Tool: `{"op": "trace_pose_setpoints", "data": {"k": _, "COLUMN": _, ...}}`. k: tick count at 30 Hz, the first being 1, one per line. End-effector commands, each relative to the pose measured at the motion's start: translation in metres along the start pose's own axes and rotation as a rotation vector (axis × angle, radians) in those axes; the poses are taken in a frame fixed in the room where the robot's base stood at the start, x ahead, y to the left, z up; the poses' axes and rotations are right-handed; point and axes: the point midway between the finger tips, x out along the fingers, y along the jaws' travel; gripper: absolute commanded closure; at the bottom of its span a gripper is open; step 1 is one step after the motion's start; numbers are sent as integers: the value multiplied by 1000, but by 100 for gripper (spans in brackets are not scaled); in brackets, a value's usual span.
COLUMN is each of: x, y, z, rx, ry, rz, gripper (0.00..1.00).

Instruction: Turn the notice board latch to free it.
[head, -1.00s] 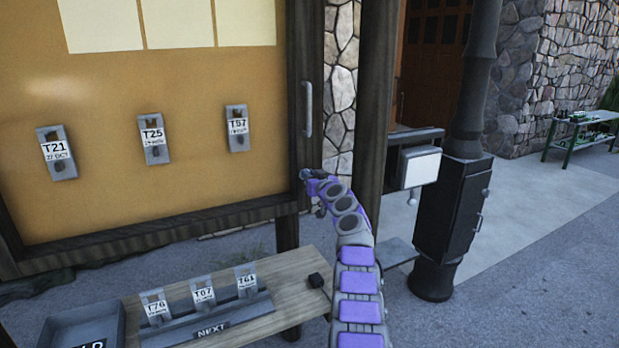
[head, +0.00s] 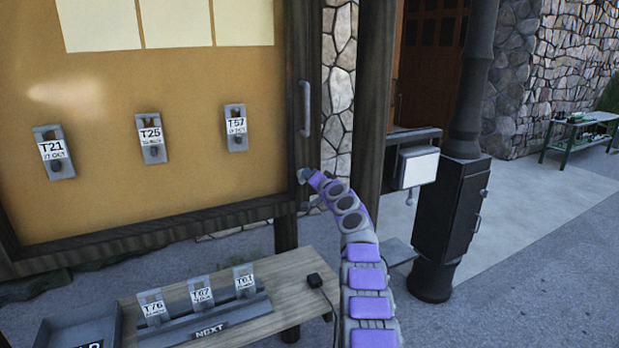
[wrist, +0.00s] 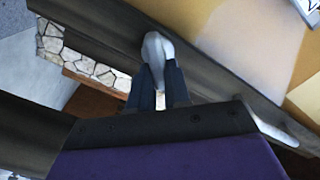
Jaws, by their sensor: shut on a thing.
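The notice board (head: 100,205) stands at the left, with a dark wooden frame around a tan panel. Its latch (wrist: 155,48) is a pale grey knob on the frame, seen in the wrist view. My gripper (wrist: 158,72) has its two dark fingers shut on the latch. In the head view my gripper (head: 306,175) is at the lower right of the board frame, below the grey door handle (head: 305,108). The arm partly hides the latch there.
Tags T21 (head: 53,152), T25 (head: 150,139) and T57 (head: 235,127) hang on the board. Below is a wooden bench (head: 285,280) with a NEXT rack (head: 210,325) of tags and a grey tray (head: 80,328). A wooden post (head: 372,110) and a black stove-like column (head: 450,215) stand to the right.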

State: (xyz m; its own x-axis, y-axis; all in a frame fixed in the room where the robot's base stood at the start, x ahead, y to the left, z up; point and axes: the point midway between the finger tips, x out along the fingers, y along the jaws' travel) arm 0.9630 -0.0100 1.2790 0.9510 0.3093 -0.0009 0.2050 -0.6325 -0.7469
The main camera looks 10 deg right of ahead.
Motion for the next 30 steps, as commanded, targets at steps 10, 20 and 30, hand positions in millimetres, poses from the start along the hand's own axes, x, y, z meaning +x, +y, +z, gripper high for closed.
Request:
{"op": "trace_pose_setpoints", "data": {"k": 10, "x": -1, "y": 4, "z": -4, "rx": 327, "ry": 8, "rz": -2, "gripper": 100}}
{"op": "trace_pose_setpoints", "data": {"k": 20, "x": -1, "y": 8, "z": -1, "rx": 584, "ry": 6, "rz": -1, "gripper": 100}}
{"op": "trace_pose_setpoints", "data": {"k": 30, "x": -1, "y": 11, "z": 1, "rx": 718, "ry": 5, "rz": 0, "gripper": 100}}
